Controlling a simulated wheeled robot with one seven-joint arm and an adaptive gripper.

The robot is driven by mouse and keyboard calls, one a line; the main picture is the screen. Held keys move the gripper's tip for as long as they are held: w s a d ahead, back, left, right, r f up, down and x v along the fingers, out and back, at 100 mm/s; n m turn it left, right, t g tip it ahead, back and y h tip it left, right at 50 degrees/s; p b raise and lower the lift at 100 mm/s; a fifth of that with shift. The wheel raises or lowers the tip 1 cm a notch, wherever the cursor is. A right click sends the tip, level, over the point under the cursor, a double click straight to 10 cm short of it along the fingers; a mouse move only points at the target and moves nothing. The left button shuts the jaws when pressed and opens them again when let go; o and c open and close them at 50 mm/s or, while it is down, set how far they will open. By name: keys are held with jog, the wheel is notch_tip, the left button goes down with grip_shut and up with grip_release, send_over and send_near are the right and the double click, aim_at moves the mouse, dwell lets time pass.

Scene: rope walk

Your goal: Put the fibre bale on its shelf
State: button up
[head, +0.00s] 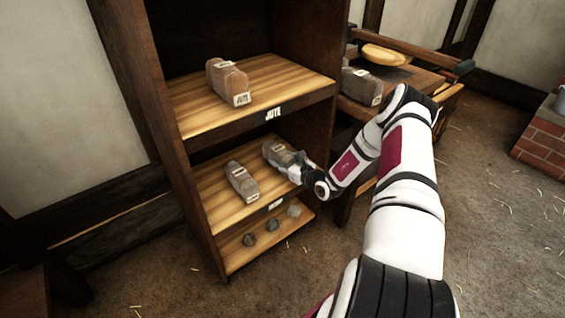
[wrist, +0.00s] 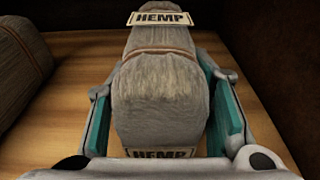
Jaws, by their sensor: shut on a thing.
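A grey-brown fibre bale with HEMP labels (wrist: 160,90) lies between the teal pads of my gripper (wrist: 172,118) in the wrist view. My gripper is shut on it from both sides. In the head view the held bale (head: 277,151) is at the right part of the middle shelf (head: 215,204), with my gripper (head: 290,160) around its near end. I cannot tell whether the bale rests on the board. The middle shelf's label is mostly hidden or too small to read.
Another grey bale (head: 241,181) lies to the left on the same shelf. A brown bale (head: 228,81) lies on the upper shelf (head: 190,115), labelled JUTE. Several small dark lumps (head: 271,224) sit on the bottom shelf. A table with a grey bale (head: 362,86) stands right of the shelving.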

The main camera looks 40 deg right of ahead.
jog(key=o, duration=1.4)
jog(key=shift+f, duration=0.15)
jog(key=shift+c, duration=0.2)
jog(key=shift+s+r, duration=0.15)
jog(key=shift+r, duration=0.05)
jog(key=s+r+p, duration=0.2)
jog(key=s+p, duration=0.2)
jog(key=s, duration=0.7)
jog(key=shift+s+d+r, duration=0.15)
jog(key=shift+s+d, duration=0.05)
jog(key=shift+s, duration=0.05)
